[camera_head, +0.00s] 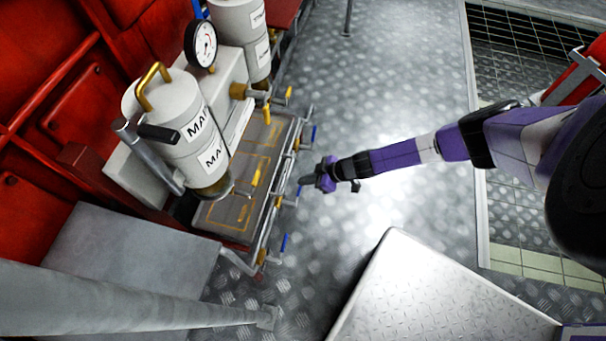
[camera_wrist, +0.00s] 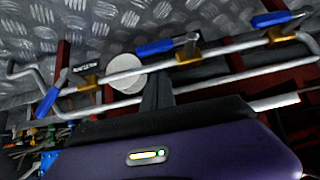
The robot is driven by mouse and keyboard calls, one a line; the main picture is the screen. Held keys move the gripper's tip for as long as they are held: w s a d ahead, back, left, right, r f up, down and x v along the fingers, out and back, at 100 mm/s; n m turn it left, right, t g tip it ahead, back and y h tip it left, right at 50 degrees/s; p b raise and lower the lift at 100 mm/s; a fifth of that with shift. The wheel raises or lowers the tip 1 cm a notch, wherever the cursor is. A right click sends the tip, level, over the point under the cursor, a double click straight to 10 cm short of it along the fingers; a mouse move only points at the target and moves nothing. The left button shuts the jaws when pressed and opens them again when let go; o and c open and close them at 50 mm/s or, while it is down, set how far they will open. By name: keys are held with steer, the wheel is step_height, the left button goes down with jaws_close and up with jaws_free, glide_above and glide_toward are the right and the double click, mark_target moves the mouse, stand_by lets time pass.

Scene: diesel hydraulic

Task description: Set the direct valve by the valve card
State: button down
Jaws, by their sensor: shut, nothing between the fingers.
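My gripper (camera_head: 306,181) is shut and empty beside the front pipe of the valve bench. Its dark fingers (camera_wrist: 156,95) also show in the wrist view, close to the pipe. Several blue-handled valves sit on this pipe. In the wrist view, one blue handle (camera_wrist: 155,47) is just beyond the fingers, another (camera_wrist: 272,20) is at upper right, and a third (camera_wrist: 50,97) slants across at left. In the head view, blue handles show at the far end (camera_head: 314,133) and near end (camera_head: 284,242). I cannot tell which is the direct valve. No readable valve card shows.
Two labelled white cylinders (camera_head: 180,125) and a pressure gauge (camera_head: 203,43) stand behind the pipes. A grey pole (camera_head: 130,301) and a metal panel (camera_head: 430,300) are in front. The patterned metal floor (camera_head: 380,90) is clear beyond.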

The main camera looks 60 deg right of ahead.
steer(key=p+v, duration=0.3)
steer(key=v, duration=0.7)
steer(key=shift+a, duration=0.2)
steer(key=s+a+r+n+y, duration=0.1)
steer(key=a+r+n+y, duration=0.2)
steer(key=a, duration=0.5)
steer(key=s+a+r+t, duration=0.2)
steer(key=s+a+r, duration=0.55)
steer(key=r, duration=0.35)
steer(key=s+a+r+t, duration=0.2)
steer(key=s+a+r, duration=0.4)
steer(key=a+r, duration=0.3)
step_height(320, 180, up, 35)
steer(key=s+d+m+t+h+p, duration=0.1)
steer(key=m+h+p, duration=0.5)
steer(key=p, duration=1.6)
steer(key=shift+d+m+t+p, duration=0.4)
steer(key=shift+t, duration=0.3)
